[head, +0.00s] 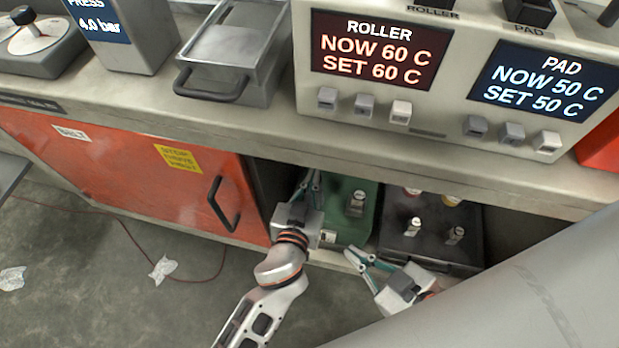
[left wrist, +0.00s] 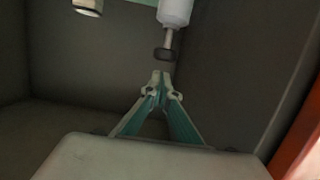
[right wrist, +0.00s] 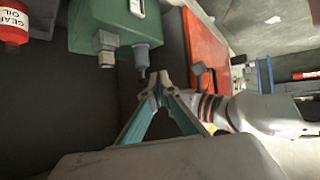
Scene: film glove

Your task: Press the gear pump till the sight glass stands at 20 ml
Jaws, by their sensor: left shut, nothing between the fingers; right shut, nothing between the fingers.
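A green unit (head: 338,212), apparently the gear pump, stands in the open bay under the counter. A grey fitting (head: 356,200) stands on it. The right wrist view shows the green unit (right wrist: 112,22) with a capped stub and a grey cylinder (right wrist: 148,54) with a thin rod. In the left wrist view a pale cylinder (left wrist: 175,12) ends in a rod with a dark knob (left wrist: 165,54). My left gripper (head: 313,178) is shut and empty, its tips close to that knob, apparently apart. My right gripper (head: 352,256) is shut and empty at the bay's front. I cannot make out a sight-glass reading.
A dark unit (head: 425,235) with fittings and red and yellow tops stands right of the green one. A red bottle marked GEAR OIL (right wrist: 14,25) shows in the right wrist view. A red door (head: 130,180) borders the bay's left; the counter edge (head: 330,150) overhangs it.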

